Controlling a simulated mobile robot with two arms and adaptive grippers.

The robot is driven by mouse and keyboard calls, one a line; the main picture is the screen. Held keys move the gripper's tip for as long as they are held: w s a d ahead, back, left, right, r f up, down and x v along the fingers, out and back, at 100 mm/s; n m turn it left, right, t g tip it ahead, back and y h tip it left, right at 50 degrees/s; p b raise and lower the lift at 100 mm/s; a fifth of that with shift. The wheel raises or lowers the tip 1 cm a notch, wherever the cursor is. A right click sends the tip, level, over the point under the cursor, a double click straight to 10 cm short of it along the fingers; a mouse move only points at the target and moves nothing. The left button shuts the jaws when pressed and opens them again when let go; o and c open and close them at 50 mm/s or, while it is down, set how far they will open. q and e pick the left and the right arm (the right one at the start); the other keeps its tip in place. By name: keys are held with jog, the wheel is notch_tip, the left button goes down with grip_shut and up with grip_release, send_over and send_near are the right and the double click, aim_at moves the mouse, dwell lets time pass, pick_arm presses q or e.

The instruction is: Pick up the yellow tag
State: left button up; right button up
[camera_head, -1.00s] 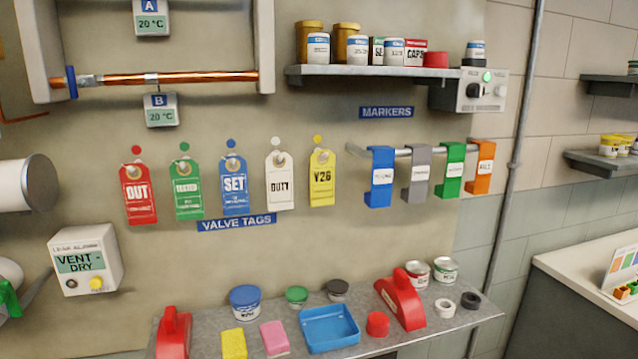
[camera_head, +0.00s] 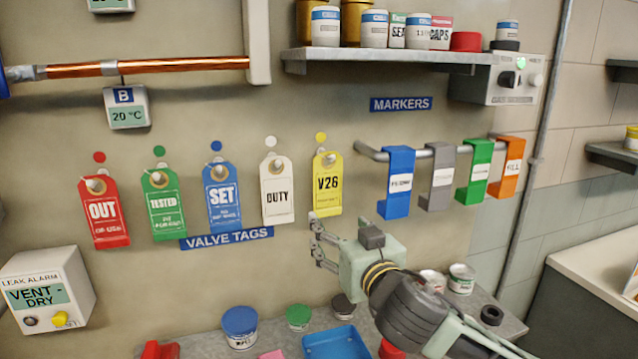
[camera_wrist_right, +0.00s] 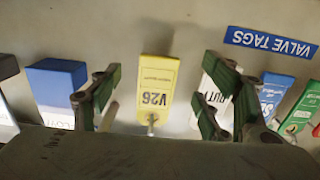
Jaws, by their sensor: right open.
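The yellow tag (camera_head: 327,186), marked V26, hangs on a peg on the wall, below a yellow dot. It is at the right end of the row of valve tags. My right gripper (camera_head: 316,240) is open and empty, just below the tag's lower edge in the head view. In the right wrist view the yellow tag (camera_wrist_right: 157,86) appears upside down, between the two spread fingers of my right gripper (camera_wrist_right: 162,75), with neither finger seen touching it. My left gripper is not in view.
The white DUTY tag (camera_head: 278,190) hangs close on the left and a blue marker clip (camera_head: 397,183) on a rail close on the right. A shelf (camera_head: 390,62) with jars is above. A bench below holds a blue tray (camera_head: 331,343) and tubs.

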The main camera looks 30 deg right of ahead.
aim_at(328, 206)
jog(key=w, duration=0.1)
jog(key=r, duration=0.1)
jog(key=w, duration=0.1)
jog(key=shift+w+d+r+p, duration=0.3)
jog(key=shift+w+p, duration=0.05)
jog(key=p, duration=0.1)
jog(key=w+p, duration=0.1)
jog(key=w, duration=0.1)
jog(key=shift+w+d+r+p, duration=0.2)
jog(key=shift+d+r+p, duration=0.1)
jog(key=shift+d+p, duration=0.1)
jog(key=shift+w+d+f+p, duration=0.15)
jog(key=shift+w+f+p, duration=0.05)
jog(key=shift+w, duration=0.45)
jog(key=shift+w+d+f+p, duration=0.15)
jog(key=shift+w+f, duration=0.05)
jog(key=shift+w, duration=0.4)
jog(key=shift+w+f+t, duration=0.1)
jog(key=shift+w+t, duration=0.1)
jog(key=shift+t, duration=0.1)
jog(key=shift+s, duration=0.1)
jog(key=shift+c, duration=1.4)
jog(key=c, duration=0.7)
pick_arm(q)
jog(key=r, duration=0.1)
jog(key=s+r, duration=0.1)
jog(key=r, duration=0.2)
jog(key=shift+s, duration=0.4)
